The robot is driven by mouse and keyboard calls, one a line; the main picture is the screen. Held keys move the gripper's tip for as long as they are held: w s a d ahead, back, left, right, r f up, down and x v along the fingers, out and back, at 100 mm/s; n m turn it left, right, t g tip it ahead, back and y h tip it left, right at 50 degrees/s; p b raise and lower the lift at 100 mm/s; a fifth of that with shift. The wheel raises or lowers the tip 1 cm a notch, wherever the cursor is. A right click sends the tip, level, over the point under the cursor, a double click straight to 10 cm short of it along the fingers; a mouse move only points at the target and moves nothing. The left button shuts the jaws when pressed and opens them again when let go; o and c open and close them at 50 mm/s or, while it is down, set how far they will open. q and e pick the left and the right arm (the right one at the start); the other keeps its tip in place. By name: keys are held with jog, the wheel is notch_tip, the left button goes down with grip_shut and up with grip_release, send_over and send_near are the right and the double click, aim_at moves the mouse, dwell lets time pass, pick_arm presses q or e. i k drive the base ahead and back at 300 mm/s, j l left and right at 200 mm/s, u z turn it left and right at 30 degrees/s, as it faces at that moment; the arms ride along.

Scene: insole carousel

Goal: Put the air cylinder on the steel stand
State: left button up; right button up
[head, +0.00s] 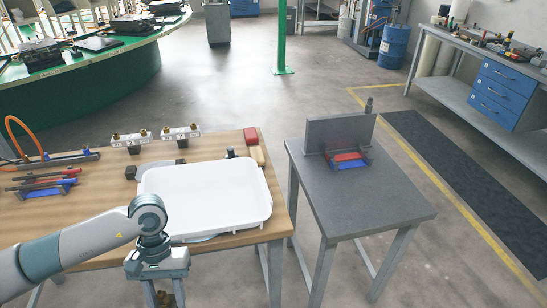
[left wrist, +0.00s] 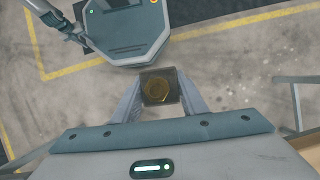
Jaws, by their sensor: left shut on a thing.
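The steel stand (head: 385,205) is the grey table to the right of the bench, apart from the gripper. Part of my right arm shows at the upper left of the left wrist view; its fingers are unclear.
The white tray (head: 205,200) is empty on the bench (head: 90,215). An upright grey plate (head: 340,132) and a red and blue fixture (head: 348,160) stand at the stand's back; its front top is clear. A floor gap separates bench and stand.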

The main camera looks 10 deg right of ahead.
aim_at(368, 196)
jog(key=l+u, duration=0.3)
jog(key=l, duration=3)
jog(key=k, duration=0.05)
